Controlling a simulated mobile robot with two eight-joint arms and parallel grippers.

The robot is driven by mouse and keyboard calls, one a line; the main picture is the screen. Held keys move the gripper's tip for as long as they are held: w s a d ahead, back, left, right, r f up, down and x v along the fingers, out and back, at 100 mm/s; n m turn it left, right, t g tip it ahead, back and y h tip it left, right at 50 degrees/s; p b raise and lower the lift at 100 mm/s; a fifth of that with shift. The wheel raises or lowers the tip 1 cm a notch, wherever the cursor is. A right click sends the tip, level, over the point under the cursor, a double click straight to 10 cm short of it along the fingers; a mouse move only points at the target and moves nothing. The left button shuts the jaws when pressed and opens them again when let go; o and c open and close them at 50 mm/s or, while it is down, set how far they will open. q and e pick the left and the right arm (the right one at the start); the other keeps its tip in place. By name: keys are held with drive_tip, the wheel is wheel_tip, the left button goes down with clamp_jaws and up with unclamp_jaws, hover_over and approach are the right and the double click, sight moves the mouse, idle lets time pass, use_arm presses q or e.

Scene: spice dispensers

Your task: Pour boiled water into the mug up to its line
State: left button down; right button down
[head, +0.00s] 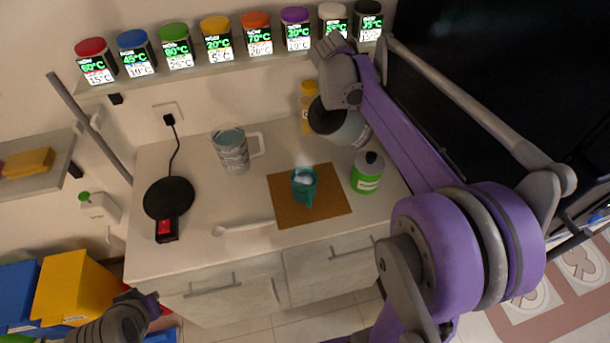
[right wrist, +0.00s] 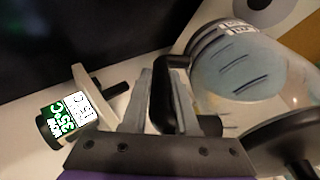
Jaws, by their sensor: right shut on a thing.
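The teal mug (head: 304,196) stands upright on a brown mat (head: 334,207), with something pale inside; its line cannot be made out. The kettle (head: 352,130) is held tilted behind and right of the mug, apart from it, its black bottom facing left. In the right wrist view, its clear body (right wrist: 235,75) shows beside my right gripper (right wrist: 160,80), which is shut on the black handle. No pouring stream shows. The black kettle base (head: 168,198) is empty at the counter's left. My left gripper (head: 145,303) is low at the left, away from the counter objects; its fingers are unclear.
A pitcher (head: 232,153) with bluish liquid stands left of the mat. A green canister (head: 366,177) is close right of the mat. A yellow bottle (head: 307,105) stands behind the kettle. A white spoon (head: 243,228) lies in front. Spice jars (head: 217,40) line the shelf above.

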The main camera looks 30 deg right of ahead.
drive_tip(key=shift+w+d+f+y, duration=0.2)
drive_tip(key=shift+d+f+y, duration=0.2)
drive_tip(key=shift+f, duration=0.1)
drive_tip(key=shift+w+d+f+y, duration=0.2)
drive_tip(key=shift+d+f+y, duration=0.15)
drive_tip(key=shift+f, duration=0.15)
drive_tip(key=shift+d+f+g+y, duration=1)
drive_tip(key=shift+d+f+y, duration=1.6)
drive_tip(key=shift+y, duration=0.75)
drive_tip(key=shift+m, duration=0.3)
drive_tip(key=r, duration=0.4)
drive_tip(key=shift+w+a+r+p, duration=0.1)
drive_tip(key=shift+w+r+p, duration=0.15)
drive_tip(key=shift+r+p, duration=0.1)
drive_tip(key=shift+f, duration=0.1)
